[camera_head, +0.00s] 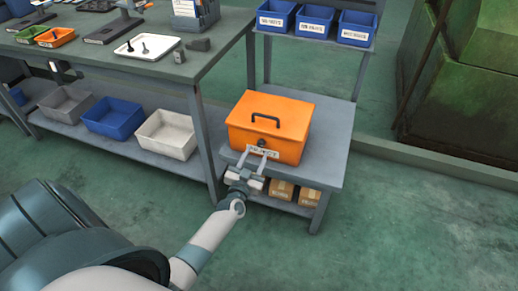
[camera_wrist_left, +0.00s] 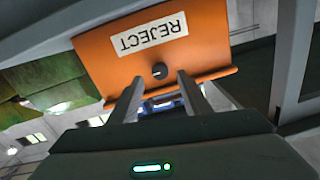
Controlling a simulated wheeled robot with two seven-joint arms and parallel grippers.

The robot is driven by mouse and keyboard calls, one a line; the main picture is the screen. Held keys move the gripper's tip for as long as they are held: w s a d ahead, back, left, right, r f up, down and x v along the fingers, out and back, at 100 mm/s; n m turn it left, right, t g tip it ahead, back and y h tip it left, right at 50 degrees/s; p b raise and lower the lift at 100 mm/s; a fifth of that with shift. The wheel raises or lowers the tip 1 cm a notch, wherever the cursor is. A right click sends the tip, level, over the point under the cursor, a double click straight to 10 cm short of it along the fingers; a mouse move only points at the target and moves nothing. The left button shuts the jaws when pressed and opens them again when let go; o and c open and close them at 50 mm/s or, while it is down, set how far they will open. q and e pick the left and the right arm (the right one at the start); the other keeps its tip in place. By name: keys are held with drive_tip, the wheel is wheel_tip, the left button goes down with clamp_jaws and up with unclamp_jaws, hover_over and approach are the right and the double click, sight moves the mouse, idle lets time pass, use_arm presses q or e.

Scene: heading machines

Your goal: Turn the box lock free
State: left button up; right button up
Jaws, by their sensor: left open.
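An orange box (camera_head: 287,120) with a dark handle on its lid sits on the grey stand's top. Its lid is closed. A white REJECT label (camera_wrist_left: 151,33) shows on its front in the left wrist view. The round black lock (camera_wrist_left: 159,71) is on that front face, and it also shows in the head view (camera_head: 263,143). My left gripper (camera_head: 256,158) is open, with its fingers pointing at the box front by the lock. In the left wrist view the lock lies beyond and between the fingertips (camera_wrist_left: 157,82), apart from them. My right gripper is not in view.
The grey stand (camera_head: 334,150) has cardboard boxes (camera_head: 282,189) on its lower shelf and blue bins (camera_head: 316,22) on a shelf above. A workbench (camera_head: 225,40) with trays stands at the left. The floor in front is clear.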

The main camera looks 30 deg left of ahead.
sight(260, 145)
use_arm(q)
drive_tip(key=x, duration=0.3)
drive_tip(key=shift+w+a, duration=0.1)
drive_tip(key=shift+w, duration=0.1)
drive_tip(key=shift+w+a, duration=0.1)
drive_tip(key=shift+w, duration=0.25)
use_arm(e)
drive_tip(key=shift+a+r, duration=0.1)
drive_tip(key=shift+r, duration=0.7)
use_arm(q)
drive_tip(key=c, duration=1)
